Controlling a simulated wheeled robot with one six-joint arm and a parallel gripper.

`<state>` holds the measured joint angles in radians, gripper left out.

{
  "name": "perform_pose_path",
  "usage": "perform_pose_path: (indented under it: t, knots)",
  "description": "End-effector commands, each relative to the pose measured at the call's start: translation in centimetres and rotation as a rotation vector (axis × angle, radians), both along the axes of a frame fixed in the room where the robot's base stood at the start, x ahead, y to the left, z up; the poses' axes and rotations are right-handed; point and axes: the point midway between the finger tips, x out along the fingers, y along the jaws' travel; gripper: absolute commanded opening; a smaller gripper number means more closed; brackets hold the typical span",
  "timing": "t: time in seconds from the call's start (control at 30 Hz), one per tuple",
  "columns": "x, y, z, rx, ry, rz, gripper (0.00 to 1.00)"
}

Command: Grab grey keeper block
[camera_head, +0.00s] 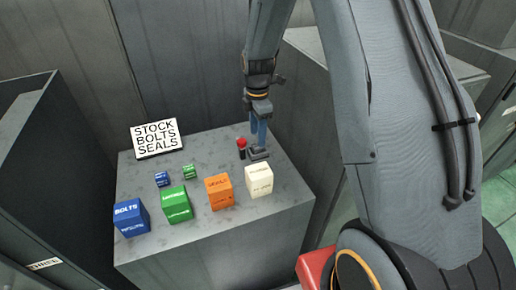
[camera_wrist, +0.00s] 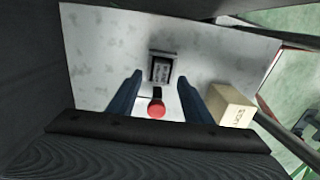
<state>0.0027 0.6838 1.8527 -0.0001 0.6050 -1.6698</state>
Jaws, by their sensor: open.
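In the head view my gripper (camera_head: 258,133) points down over the back right of the table, right above the grey keeper block (camera_head: 259,153). The fingers partly hide the block there, and I cannot tell the exact gap.
A cream box (camera_head: 259,180), orange box (camera_head: 219,192), green box (camera_head: 177,204) and blue box (camera_head: 131,217) line the front. Two small cubes and a sign (camera_head: 156,138) are behind left.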

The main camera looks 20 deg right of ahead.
Motion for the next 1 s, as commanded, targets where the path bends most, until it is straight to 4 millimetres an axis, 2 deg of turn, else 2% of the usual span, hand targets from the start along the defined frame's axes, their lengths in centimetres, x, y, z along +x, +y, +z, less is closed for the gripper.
perform_pose_path:
  t: [0.3,0.6,0.63,0.9,1.0]
  knots:
    - [-0.3,0.1,-3.5,0.0,0.001,-0.001,0.45]
    - [-0.2,0.1,-4.0,0.0,0.0,-0.001,0.45]
    - [-0.2,0.1,-4.0,0.0,0.0,-0.001,0.44]
    - [-0.2,0.1,-4.0,0.0,0.0,-0.001,0.0]
    - [-0.2,0.1,-4.0,0.0,0.0,-0.001,0.0]
